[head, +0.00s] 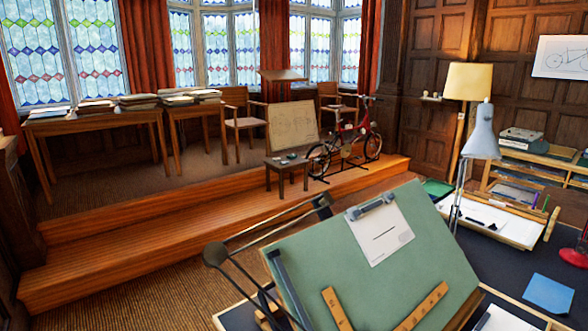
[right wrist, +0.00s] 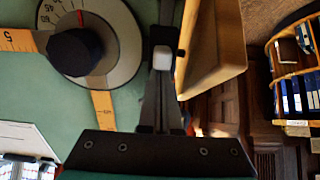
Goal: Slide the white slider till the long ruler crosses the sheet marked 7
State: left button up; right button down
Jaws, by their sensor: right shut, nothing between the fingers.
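A green drafting board (head: 345,235) stands tilted at the front in the head view, with a white sheet (head: 380,233) clipped near its top. No number is readable on the sheet. Two tan rulers (head: 334,306) (head: 426,303) rise from the bottom edge. In the right wrist view a round dial (right wrist: 122,30) with a dark knob (right wrist: 78,52) joins a ruler marked 5 (right wrist: 18,40) and a second ruler (right wrist: 104,108). A small white block (right wrist: 163,62), apparently the slider, is at the tips of my shut right gripper (right wrist: 158,85); contact is unclear. My left gripper is not visible.
The board's wooden edge (right wrist: 215,45) lies just right of my right gripper. In the head view a jointed dark arm (head: 270,225) stands at the board's left. A lamp (head: 481,140) and a second board with paper (head: 495,219) stand behind on the right.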

jog(key=shift+s+d+f, duration=0.1)
jog(key=shift+s+f, duration=0.3)
jog(key=shift+f, duration=0.1)
jog(key=shift+r, duration=0.1)
jog(key=shift+w+a+r, duration=0.3)
jog(key=shift+w+r, duration=0.15)
jog(key=shift+r, duration=0.1)
jog(key=shift+r+p, duration=0.15)
jog(key=shift+p, duration=0.25)
jog(key=p+v, duration=0.5)
jog(key=v, duration=0.1)
jog(key=shift+s+d+p, duration=0.2)
jog(key=shift+d+p, duration=0.1)
jog(key=shift+p, duration=0.05)
